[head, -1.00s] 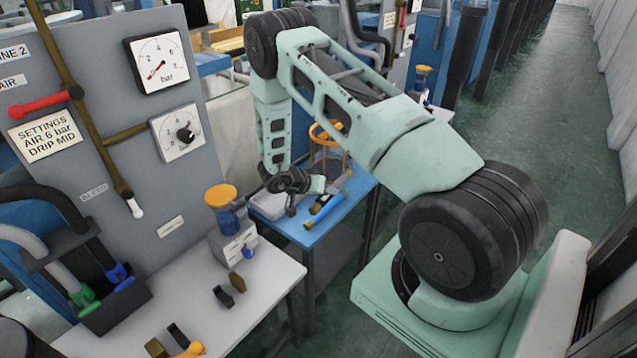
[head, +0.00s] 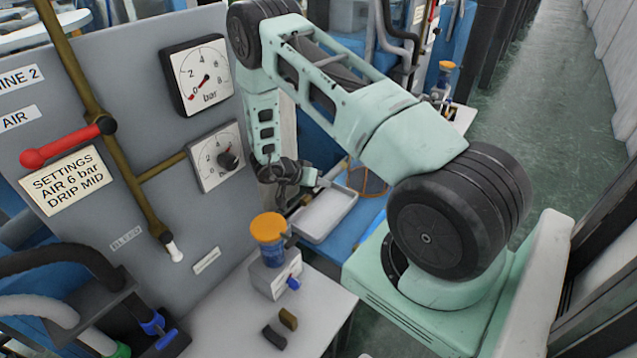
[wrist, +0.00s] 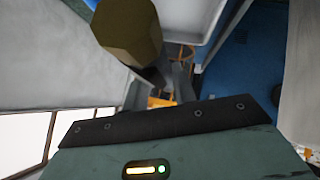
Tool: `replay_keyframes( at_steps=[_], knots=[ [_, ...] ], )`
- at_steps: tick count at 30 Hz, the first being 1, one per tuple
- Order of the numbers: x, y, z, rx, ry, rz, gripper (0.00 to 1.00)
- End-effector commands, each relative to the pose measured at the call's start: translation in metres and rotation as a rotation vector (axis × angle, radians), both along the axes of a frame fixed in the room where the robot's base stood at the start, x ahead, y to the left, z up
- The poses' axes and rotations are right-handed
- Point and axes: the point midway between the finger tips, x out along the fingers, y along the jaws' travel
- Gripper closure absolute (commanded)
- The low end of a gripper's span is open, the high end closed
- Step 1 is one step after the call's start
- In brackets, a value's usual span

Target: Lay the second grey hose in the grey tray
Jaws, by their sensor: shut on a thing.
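The grey tray (head: 326,222) lies on the blue table behind the pump-like unit in the head view; its visible floor looks bare. Part of a pale grey tray also shows at the top of the wrist view (wrist: 195,25). My gripper (head: 305,180) is just left of and above the tray's far end. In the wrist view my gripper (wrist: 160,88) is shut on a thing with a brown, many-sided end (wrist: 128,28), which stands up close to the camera. I cannot tell whether this is a grey hose. The fingertips are partly hidden.
A grey gauge panel (head: 125,190) stands close on the left. The white bench (head: 235,325) carries an orange-capped unit (head: 270,255) and small brass (head: 288,318) and dark (head: 274,336) blocks. A grey hose (head: 35,302) is at lower left. The green aisle floor (head: 500,110) is clear.

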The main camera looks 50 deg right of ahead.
Motion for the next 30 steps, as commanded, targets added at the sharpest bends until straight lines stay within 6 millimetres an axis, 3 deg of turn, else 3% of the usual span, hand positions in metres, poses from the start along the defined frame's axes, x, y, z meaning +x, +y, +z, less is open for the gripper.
replay_keyframes(
  at_steps=[30],
  knots=[
    [0.000,0.000,-0.091,0.000,0.001,0.000,0.98]
  ],
)
